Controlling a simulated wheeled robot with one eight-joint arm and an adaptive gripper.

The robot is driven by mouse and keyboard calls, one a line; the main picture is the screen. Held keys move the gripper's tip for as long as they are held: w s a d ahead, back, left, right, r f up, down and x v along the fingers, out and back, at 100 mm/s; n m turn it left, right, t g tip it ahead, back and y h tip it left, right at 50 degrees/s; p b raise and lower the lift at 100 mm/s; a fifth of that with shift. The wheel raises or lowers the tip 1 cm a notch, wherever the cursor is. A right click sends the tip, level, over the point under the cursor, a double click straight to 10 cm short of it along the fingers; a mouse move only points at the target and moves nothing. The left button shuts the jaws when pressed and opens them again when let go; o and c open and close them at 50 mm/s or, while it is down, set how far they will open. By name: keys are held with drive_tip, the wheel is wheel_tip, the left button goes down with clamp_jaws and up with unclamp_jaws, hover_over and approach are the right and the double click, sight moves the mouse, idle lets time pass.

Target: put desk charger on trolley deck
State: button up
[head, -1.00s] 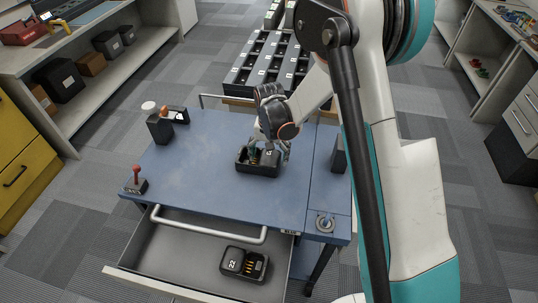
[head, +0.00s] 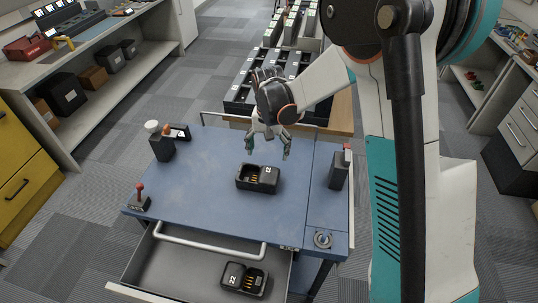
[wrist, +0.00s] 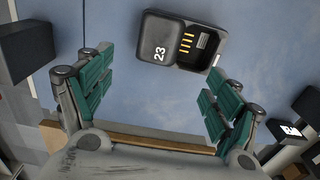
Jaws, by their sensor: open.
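A black desk charger (head: 257,178) with an open slot and gold contacts sits on the blue trolley deck (head: 210,200). In the wrist view the same charger (wrist: 182,42) shows the number 23 and lies beyond my fingertips, apart from them. My gripper (head: 267,146) is open and empty, raised above and behind the charger in the head view. Its green-padded fingers are spread wide in the wrist view (wrist: 155,85). A second black charger (head: 244,279), marked 22, lies in the open drawer (head: 170,262) under the deck.
A dark block with a white-topped item (head: 160,145) and a red-knobbed joystick (head: 140,198) stand at the deck's left. An upright black device (head: 339,168) and a metal ring (head: 322,239) are on the right. A black rack (head: 240,98) stands behind the trolley. The deck's front middle is clear.

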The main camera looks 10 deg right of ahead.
drive_tip(key=s+d+r+n+t, duration=0.1)
drive_tip(key=s+d+r+t, duration=0.15)
drive_tip(key=s+r, duration=0.45)
drive_tip(key=s+d+r+n+t, duration=0.1)
drive_tip(key=s+d+r, duration=0.3)
drive_tip(key=r, duration=0.5)
drive_tip(key=s+d+r+n+t, duration=0.1)
drive_tip(key=s+d+t, duration=0.1)
drive_tip(key=s, duration=0.5)
drive_tip(key=s+d+r+n+t, duration=0.1)
drive_tip(key=s+d+r, duration=0.1)
drive_tip(key=s, duration=0.5)
drive_tip(key=shift+s+t, duration=0.25)
drive_tip(key=shift+t, duration=0.1)
